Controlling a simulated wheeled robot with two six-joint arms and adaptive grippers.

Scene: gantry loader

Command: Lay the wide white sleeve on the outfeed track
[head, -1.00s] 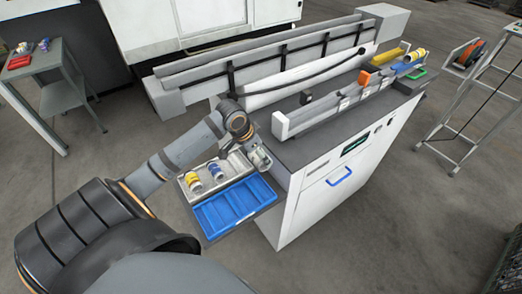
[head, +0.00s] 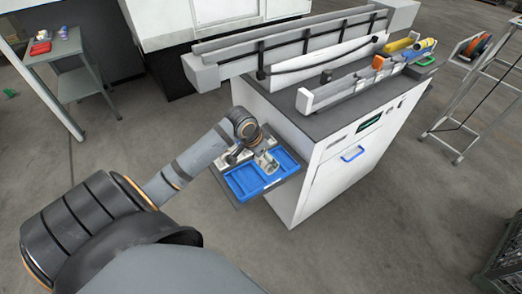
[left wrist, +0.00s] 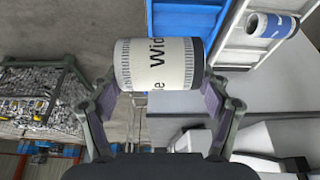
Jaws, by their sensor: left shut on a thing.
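In the left wrist view my left gripper (left wrist: 157,96) is shut on a white sleeve (left wrist: 160,62) printed "Wide", with grey tick bands and a dark right end. It lies crosswise between the fingers. In the head view the left gripper (head: 266,162) is low over the blue tray (head: 243,183) at the machine's side; the held sleeve is hard to make out there. A long grey channel (head: 340,88) runs along the machine top; I cannot tell whether it is the outfeed track. My right gripper is not in view.
A second white sleeve with blue marks (left wrist: 272,27) shows by the blue tray. A yellow bin (head: 398,45), an orange block (head: 378,62) and a green-edged holder (head: 424,61) are at the channel's far end. A long rail (head: 290,45) stands behind.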

